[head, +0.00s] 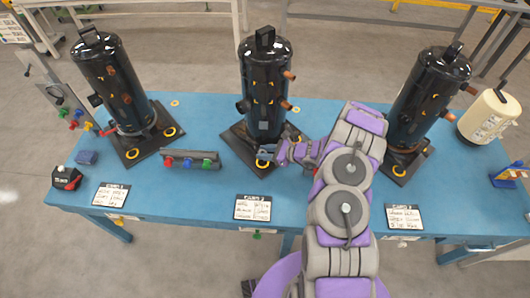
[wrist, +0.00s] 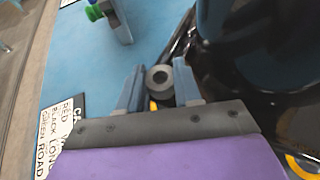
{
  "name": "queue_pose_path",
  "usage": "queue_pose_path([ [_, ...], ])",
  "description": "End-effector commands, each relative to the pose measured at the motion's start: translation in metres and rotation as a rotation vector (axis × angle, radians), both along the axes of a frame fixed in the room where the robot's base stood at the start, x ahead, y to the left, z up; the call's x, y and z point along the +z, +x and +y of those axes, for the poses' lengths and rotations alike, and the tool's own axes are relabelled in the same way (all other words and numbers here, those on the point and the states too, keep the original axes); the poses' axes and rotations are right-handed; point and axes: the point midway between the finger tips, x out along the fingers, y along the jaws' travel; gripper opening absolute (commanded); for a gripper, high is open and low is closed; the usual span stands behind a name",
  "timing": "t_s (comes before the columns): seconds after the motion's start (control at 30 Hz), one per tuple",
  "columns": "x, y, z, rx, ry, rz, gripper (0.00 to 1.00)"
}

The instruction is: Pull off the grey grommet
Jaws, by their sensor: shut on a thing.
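The grey grommet (wrist: 160,76) is a thick ring with a dark hole, seen between my fingers in the wrist view. My gripper (wrist: 159,84) is shut on it, with one blue-grey finger on each side. In the head view my gripper (head: 264,154) is low at the front of the middle black compressor (head: 266,85), by its black base plate (head: 241,140). The grommet is too small to make out there. A bit of yellow shows just below the grommet in the wrist view. I cannot tell whether the grommet still touches the base.
Black compressors stand left (head: 113,80) and right (head: 428,95) on the blue table (head: 200,205). A rack with coloured plugs (head: 190,163) lies left of my gripper. A label card (head: 253,208) lies in front. A cream tank (head: 488,117) stands far right.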

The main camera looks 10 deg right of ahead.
Motion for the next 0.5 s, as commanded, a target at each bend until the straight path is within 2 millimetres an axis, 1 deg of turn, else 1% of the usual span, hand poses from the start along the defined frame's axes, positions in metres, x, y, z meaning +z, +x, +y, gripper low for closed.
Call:
queue_pose_path([
  [0.27,-0.0006,-0.0004,-0.0016,-0.002,-0.002,0.002,0.00],
  [0.5,0.0035,-0.0006,-0.0017,-0.002,-0.002,0.001,0.00],
])
